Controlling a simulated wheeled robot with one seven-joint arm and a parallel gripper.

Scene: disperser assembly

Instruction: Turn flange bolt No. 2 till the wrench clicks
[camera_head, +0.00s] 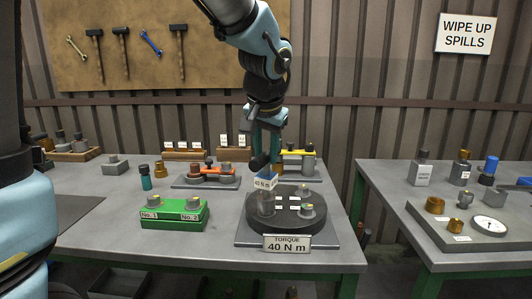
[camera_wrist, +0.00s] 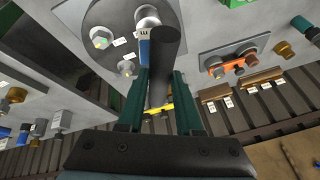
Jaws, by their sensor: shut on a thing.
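My gripper (camera_head: 264,162) is above the dark round flange (camera_head: 290,222) on the near table. Its teal fingers (camera_wrist: 158,95) are shut on the dark handle of the torque wrench (camera_wrist: 166,60), which has a blue part and a 40 N m tag (camera_head: 265,182) in the head view. A grey cylinder (camera_head: 266,204), which looks like the wrench's socket, stands on the flange's left side and hides what is under it. Two other bolts show on the flange, at the right (camera_head: 308,209) and back (camera_head: 304,191). The flange labels are too small to read.
A TORQUE 40 N m sign (camera_head: 287,243) stands at the front of the flange plate. A green block (camera_head: 175,217) labelled No. 1 and No. 2 is to its left. An orange-topped fixture (camera_head: 207,180) and a yellow-topped one (camera_head: 300,155) stand behind. The right table (camera_head: 400,185) is separate.

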